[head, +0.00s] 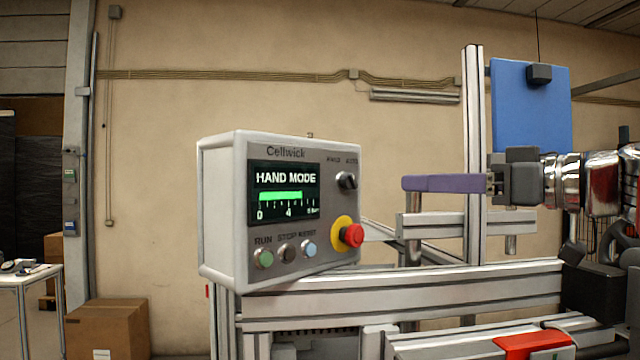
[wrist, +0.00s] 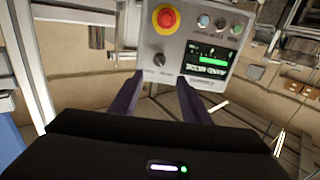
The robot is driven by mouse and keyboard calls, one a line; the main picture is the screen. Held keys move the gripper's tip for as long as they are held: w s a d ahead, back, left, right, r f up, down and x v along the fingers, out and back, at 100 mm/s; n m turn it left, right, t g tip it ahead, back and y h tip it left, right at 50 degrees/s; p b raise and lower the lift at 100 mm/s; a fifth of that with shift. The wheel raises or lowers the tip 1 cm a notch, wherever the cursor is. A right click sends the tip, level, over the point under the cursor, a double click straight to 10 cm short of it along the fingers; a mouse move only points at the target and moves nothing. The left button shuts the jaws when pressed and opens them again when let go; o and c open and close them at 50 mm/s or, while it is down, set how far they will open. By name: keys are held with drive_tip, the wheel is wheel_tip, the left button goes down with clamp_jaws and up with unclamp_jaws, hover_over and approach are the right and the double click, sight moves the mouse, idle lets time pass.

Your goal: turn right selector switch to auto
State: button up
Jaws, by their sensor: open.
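The selector switch (head: 346,181) is a dark knob at the upper right of the grey control box (head: 220,210), under small HAND and AUTO labels. The display (head: 284,193) reads HAND MODE. My gripper (head: 408,184) is to the right of the box in the head view, its purple fingers pointing left toward it, with a gap between. In the wrist view, upside down, the selector switch (wrist: 159,59) shows just beyond the two purple fingers (wrist: 157,80), which are apart with nothing between them. The knob's exact pointing direction is too small to tell.
A red emergency stop (head: 353,235) on a yellow ring sits below the switch. Green, dark and light-blue buttons (head: 286,252) line the box's lower edge. Aluminium rails (head: 410,290) run right of the box, and an upright post (head: 473,120) stands near my gripper.

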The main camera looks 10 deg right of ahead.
sight(355, 182)
idle(0.3)
drive_tip(key=shift+x, duration=6.8)
drive_tip(key=shift+w+d, duration=0.1)
drive_tip(key=shift+c, duration=0.6)
drive_tip(key=c, duration=1)
